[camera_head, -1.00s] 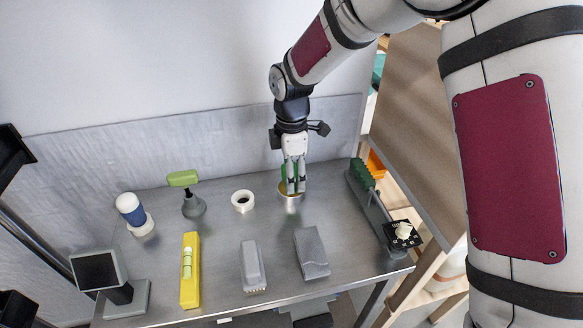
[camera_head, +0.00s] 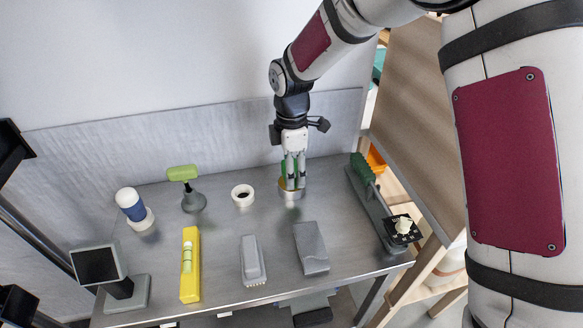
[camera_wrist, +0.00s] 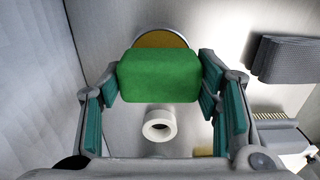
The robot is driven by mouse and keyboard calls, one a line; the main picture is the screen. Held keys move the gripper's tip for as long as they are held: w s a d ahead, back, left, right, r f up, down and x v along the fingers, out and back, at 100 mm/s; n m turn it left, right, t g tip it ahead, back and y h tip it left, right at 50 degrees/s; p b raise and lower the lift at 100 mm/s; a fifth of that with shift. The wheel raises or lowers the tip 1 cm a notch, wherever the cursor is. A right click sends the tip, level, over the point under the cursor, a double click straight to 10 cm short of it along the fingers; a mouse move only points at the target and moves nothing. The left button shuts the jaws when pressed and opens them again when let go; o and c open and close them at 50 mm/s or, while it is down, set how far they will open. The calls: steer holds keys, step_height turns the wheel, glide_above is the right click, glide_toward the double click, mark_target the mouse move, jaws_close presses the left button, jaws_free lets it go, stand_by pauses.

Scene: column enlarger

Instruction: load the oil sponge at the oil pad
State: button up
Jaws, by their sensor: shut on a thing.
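The oil sponge is a bright green block (camera_wrist: 158,76), held between the teal-padded fingers of my gripper (camera_wrist: 159,92). Part of its green also shows beside the fingers in the head view. The oil pad is a round, shallow metal tin (camera_head: 291,194) with a yellow-brown top, at the back right of the table. My gripper (camera_head: 295,184) points down over this tin in the head view, shut on the sponge. In the wrist view the sponge covers much of the oil pad (camera_wrist: 160,39). I cannot tell whether the sponge's lower face touches the pad.
A white ring (camera_head: 243,196) stands left of the tin. A green-topped tool on a grey stand (camera_head: 193,201) is farther left. A green brush-like part on a grey rail (camera_head: 370,206) lies right. A grey block (camera_head: 311,248), a brush (camera_head: 252,261) and a yellow level (camera_head: 190,270) lie in front.

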steer(key=shift+f, duration=0.5)
stand_by(1.2)
steer(key=shift+r+p, duration=1.1)
steer(key=shift+r, duration=2.45)
